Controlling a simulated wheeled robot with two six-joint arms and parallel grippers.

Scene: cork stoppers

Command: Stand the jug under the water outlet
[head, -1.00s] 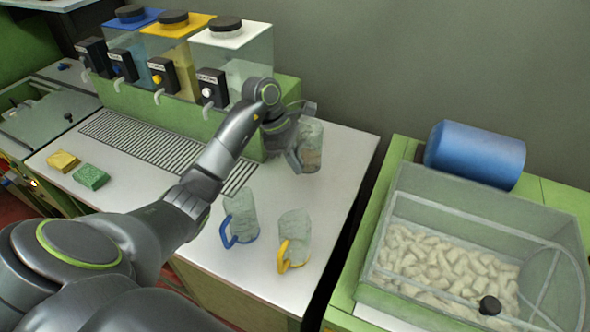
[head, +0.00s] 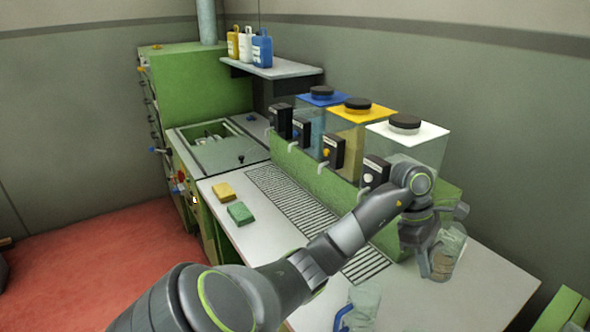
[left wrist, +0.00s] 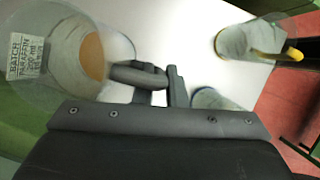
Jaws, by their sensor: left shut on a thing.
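My left gripper (head: 428,262) is shut on a clear jug (head: 450,250) at the right end of the dispenser bench. In the left wrist view the gripper (left wrist: 158,82) has the jug (left wrist: 62,60) on its left, with a printed label and a brownish base; its handle is largely hidden by the fingers. The row of black tap boxes above the slotted drain grate (head: 300,207) includes a far-left box (head: 281,120) with no lidded tank directly behind it. Their labels are too small to read, so I cannot tell which outlet is water. My right gripper is not in view.
A jug with a blue handle (head: 362,305) stands at the front of the bench. A jug with a yellow handle (left wrist: 250,42) shows in the left wrist view. A yellow sponge (head: 223,191) and a green sponge (head: 240,213) lie left of the grate. The grate is clear.

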